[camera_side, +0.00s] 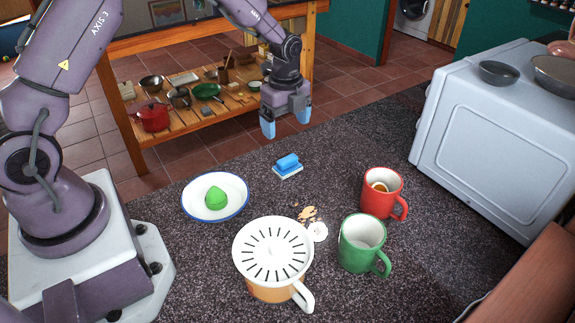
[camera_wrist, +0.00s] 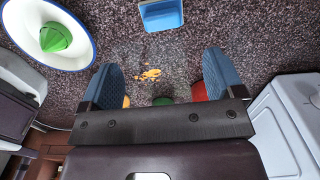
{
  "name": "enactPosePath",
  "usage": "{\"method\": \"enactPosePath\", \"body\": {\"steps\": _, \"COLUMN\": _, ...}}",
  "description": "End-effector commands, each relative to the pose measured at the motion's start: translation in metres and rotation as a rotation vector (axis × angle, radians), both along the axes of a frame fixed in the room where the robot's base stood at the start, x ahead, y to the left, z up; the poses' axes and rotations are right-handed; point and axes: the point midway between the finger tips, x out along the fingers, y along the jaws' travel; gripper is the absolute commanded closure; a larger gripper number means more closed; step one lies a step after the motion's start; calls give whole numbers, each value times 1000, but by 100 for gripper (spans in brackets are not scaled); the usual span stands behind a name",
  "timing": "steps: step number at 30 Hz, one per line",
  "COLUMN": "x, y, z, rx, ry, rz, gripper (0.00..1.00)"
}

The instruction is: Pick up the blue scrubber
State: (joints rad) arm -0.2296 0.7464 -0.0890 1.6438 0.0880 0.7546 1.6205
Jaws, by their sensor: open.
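The blue scrubber (camera_side: 287,163) lies on the dark speckled countertop, with a blue top and a pale base. It also shows at the top edge of the wrist view (camera_wrist: 161,14), partly cut off. My gripper (camera_side: 286,125) is open and empty, with blue fingertips, above the counter and a little behind the scrubber in the side view. In the wrist view my gripper's two fingers (camera_wrist: 163,75) are spread apart, and the scrubber lies beyond them, not between them.
A white plate (camera_side: 240,207) holds a green lime-like piece (camera_side: 215,198). A juicer (camera_side: 271,254), a red mug (camera_side: 381,193) and a green mug (camera_side: 361,243) stand nearer the front. Brown crumbs (camera_side: 307,214) lie between them. A white appliance (camera_side: 490,130) stands at right. Counter around the scrubber is clear.

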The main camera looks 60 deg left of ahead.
Motion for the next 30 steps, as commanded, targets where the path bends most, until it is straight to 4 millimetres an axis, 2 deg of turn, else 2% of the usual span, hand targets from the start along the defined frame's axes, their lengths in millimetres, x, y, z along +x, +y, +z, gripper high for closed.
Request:
{"method": "enactPosePath", "body": {"steps": 1, "x": -1, "y": -1, "z": -12, "rx": -1, "ry": 6, "rz": -1, "gripper": 13}}
{"method": "enactPosePath", "body": {"steps": 6, "x": -1, "y": -1, "z": -42, "rx": 0, "ry": 4, "rz": 1, "gripper": 13}}
{"method": "enactPosePath", "body": {"steps": 14, "x": 0, "y": -1, "z": -62, "rx": 0, "ry": 2, "rz": 2, "gripper": 13}}
{"method": "enactPosePath", "body": {"steps": 21, "x": 2, "y": -2, "z": -98, "rx": 0, "ry": 4, "rz": 3, "gripper": 13}}
{"method": "enactPosePath", "body": {"steps": 25, "x": 3, "y": -2, "z": -107, "rx": 1, "ry": 1, "rz": 3, "gripper": 13}}
{"method": "enactPosePath", "body": {"steps": 30, "x": 3, "y": -2, "z": -108, "rx": 1, "ry": 0, "rz": 3, "gripper": 13}}
